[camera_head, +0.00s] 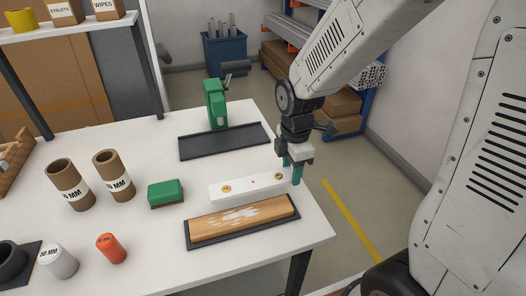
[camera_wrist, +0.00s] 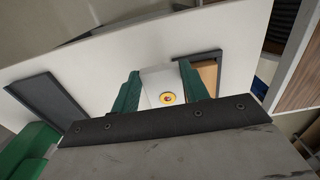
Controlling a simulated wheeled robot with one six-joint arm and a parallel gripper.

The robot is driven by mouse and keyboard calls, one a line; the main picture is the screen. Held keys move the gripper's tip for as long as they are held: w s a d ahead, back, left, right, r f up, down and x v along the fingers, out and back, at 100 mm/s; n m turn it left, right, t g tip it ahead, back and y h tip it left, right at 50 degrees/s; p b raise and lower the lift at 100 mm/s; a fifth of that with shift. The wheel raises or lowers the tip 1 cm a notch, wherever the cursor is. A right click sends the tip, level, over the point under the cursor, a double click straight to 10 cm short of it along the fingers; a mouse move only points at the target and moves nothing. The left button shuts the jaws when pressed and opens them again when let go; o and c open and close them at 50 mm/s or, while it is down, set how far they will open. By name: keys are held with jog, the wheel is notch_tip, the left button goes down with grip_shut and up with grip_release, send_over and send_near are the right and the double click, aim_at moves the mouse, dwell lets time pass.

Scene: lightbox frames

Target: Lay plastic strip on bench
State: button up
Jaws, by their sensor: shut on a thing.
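A white plastic strip (camera_head: 240,190) with brass eyelets near its ends lies level over the bench (camera_head: 150,225), between the black tray and the wooden board. I cannot tell whether its underside touches the bench. My gripper (camera_head: 292,172) is at the strip's right end, its green fingers shut on it. In the wrist view the strip (camera_wrist: 155,80) sits between the two fingers of the gripper (camera_wrist: 160,85), with one eyelet showing. The strip's far end is hidden there.
A wooden board with white smears (camera_head: 240,220) lies in front of the strip. A black tray (camera_head: 225,142) and green press (camera_head: 215,103) stand behind. A green block (camera_head: 165,192), cardboard tubes (camera_head: 70,185) and an orange cylinder (camera_head: 111,249) are left. The bench's right edge is close.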

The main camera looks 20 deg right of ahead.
send_over(272, 162)
jog(key=shift+f, duration=2.35)
jog(key=shift+f, duration=0.15)
jog(key=o, duration=1.1)
